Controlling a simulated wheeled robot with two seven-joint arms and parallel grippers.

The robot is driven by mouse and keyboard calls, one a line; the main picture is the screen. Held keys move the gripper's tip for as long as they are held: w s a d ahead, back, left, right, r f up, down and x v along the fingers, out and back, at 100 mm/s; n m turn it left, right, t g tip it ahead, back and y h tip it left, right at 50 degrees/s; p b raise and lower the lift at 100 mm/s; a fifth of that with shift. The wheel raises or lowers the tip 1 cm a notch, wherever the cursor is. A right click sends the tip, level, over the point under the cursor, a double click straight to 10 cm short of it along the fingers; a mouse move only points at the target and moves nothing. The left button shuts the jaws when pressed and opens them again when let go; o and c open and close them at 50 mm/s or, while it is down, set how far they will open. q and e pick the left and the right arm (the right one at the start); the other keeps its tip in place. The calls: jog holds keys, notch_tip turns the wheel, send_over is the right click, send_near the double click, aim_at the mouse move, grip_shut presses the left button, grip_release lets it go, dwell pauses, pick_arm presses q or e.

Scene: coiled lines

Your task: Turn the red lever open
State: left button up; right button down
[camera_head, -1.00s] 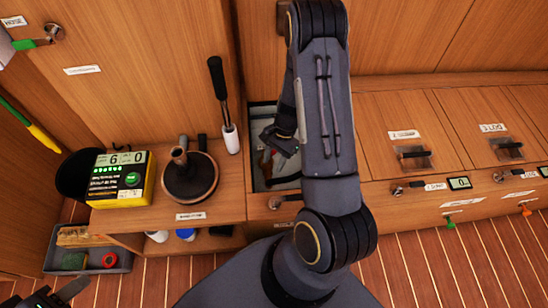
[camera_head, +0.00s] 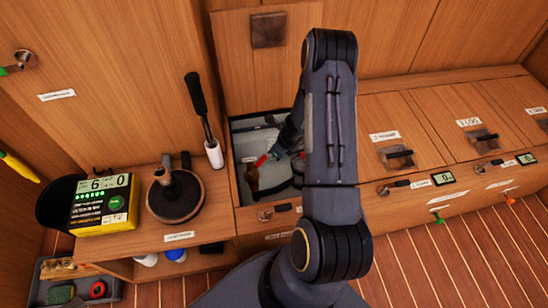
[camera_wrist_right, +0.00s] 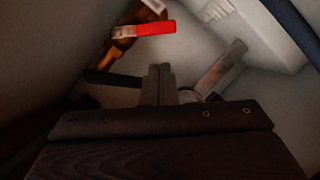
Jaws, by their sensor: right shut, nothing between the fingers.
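The red lever (camera_head: 262,160) shows inside the open locker in the head view, beside a brownish fitting. In the right wrist view the red lever (camera_wrist_right: 145,29) lies across the top of an amber-brown body (camera_wrist_right: 122,48). My right gripper (camera_wrist_right: 160,82) is shut and empty. Its fingertips appear below the lever in that picture, with a visible gap. In the head view my right arm reaches down into the locker and hides most of the gripper. My left gripper is not in view.
The locker (camera_head: 240,198) has wooden edges around the opening. A black-handled tool (camera_head: 197,95) stands at its left. A dark bar (camera_wrist_right: 112,78) and a grey bar (camera_wrist_right: 222,66) are close to the gripper inside. Closed hatches with latches (camera_head: 396,155) are to the right.

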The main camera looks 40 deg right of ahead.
aim_at(258, 165)
jog(key=b+x, duration=0.3)
jog(key=x, duration=0.6)
jog(key=shift+r, duration=0.1)
jog(key=shift+w+n, duration=0.25)
jog(key=shift+n, duration=0.15)
